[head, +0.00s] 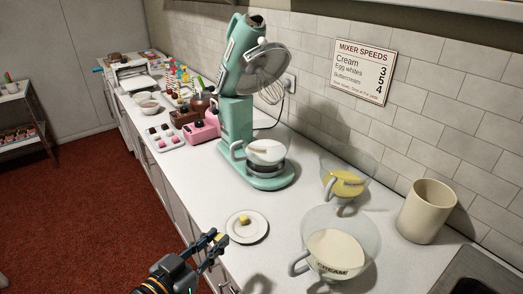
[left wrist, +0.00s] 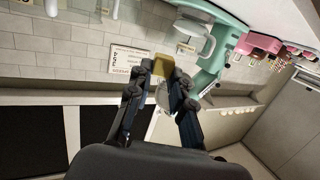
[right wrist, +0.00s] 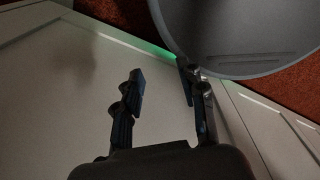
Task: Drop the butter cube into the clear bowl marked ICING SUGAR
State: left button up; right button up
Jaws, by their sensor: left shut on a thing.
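In the left wrist view my left gripper (left wrist: 163,70) is shut on a yellow butter cube (left wrist: 163,64) at its fingertips. In the head view the left gripper (head: 221,247) is at the counter's front edge, beside a white plate (head: 259,231). A small yellow cube (head: 244,220) shows over the plate; I cannot tell whether it is the held one. A clear bowl marked CREAM (head: 366,232) holds pale contents; another clear bowl (head: 366,168) holds yellow contents. A bowl with white contents (head: 266,152) is at the mixer. No ICING SUGAR label is readable. My right gripper (right wrist: 161,82) is open and empty.
A green stand mixer (head: 237,120) stands at the back of the counter (head: 200,185). A beige canister (head: 427,212) is at right, near a dark sink. Trays of sweets (head: 165,138) and small bowls are farther left. Counter between plate and mixer is clear.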

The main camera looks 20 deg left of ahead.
pick_arm(q)
jog(key=shift+w, duration=0.1)
dwell(0.3)
jog(key=w+a+r+m+h+p, duration=0.15)
jog(key=w+p, duration=0.35)
jog(key=w, duration=1.2)
jog(key=w+a+r+n+y+p, duration=0.2)
jog(key=w+a+r, duration=0.5)
jog(key=w+a, duration=0.4)
jog(key=b, duration=0.6)
send_over(260, 151)
jog(key=w+a, duration=0.1)
jog(key=a, duration=0.1)
notch_tip(260, 151, down, 3)
jog(key=shift+a+r+m+h, duration=0.1)
jog(key=shift+m+h, duration=0.15)
jog(key=shift+w+d+f+b, duration=0.15)
jog(key=shift+w+d+b, duration=0.1)
jog(key=shift+w, duration=0.2)
jog(key=shift+w+d+f+b, duration=0.15)
jog(key=shift+w+d, duration=0.1)
jog(key=shift+w, duration=0.2)
jog(key=o, duration=0.8)
